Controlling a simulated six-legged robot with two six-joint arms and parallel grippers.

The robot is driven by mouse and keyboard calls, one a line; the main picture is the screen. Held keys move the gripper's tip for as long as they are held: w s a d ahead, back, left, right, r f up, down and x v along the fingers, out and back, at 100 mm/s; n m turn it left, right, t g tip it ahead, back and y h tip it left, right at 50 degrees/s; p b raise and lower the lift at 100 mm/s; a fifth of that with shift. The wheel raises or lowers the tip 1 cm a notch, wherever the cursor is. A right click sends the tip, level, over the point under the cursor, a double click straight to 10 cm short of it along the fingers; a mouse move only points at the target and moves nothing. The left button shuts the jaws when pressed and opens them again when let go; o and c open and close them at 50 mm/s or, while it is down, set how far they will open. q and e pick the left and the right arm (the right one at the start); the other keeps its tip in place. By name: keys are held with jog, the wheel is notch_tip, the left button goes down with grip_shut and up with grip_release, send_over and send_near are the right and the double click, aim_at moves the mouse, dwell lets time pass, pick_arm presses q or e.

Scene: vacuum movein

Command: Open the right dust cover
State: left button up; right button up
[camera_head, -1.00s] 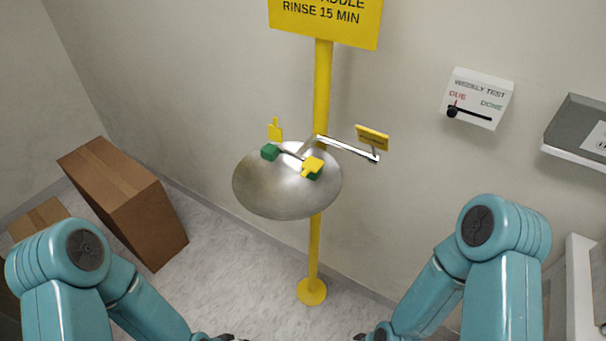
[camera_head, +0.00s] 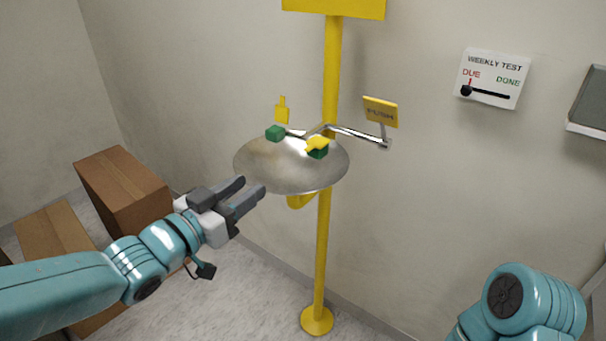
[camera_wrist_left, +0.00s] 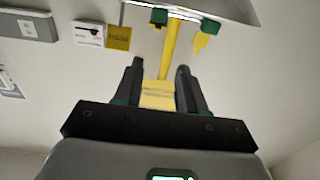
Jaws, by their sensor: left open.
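The eyewash bowl (camera_head: 270,172) is a metal dish on a yellow post, with two green spray heads. The right dust cover (camera_head: 318,144) is yellow and lies over the right green head (camera_head: 318,154). The left dust cover (camera_head: 282,112) stands upright behind the left green head (camera_head: 275,133). My left gripper (camera_head: 251,187) is open and empty, in front of and below the bowl's left rim in the head view. In the left wrist view, its fingers (camera_wrist_left: 159,66) are apart, with the heads beyond them. My right gripper is out of view; only part of that arm shows.
A yellow push plate (camera_head: 381,111) on a metal lever sticks out right of the bowl. The yellow post (camera_head: 323,255) stands under it. Cardboard boxes (camera_head: 122,190) sit at left. A weekly test sign (camera_head: 491,78) hangs on the wall.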

aim_at(305, 150)
pick_arm(q)
jog(key=p+x, duration=0.2)
jog(key=x, duration=1.4)
jog(key=shift+d, duration=0.35)
jog(key=shift+w+f, duration=0.15)
jog(key=shift+f, duration=0.05)
grip_shut()
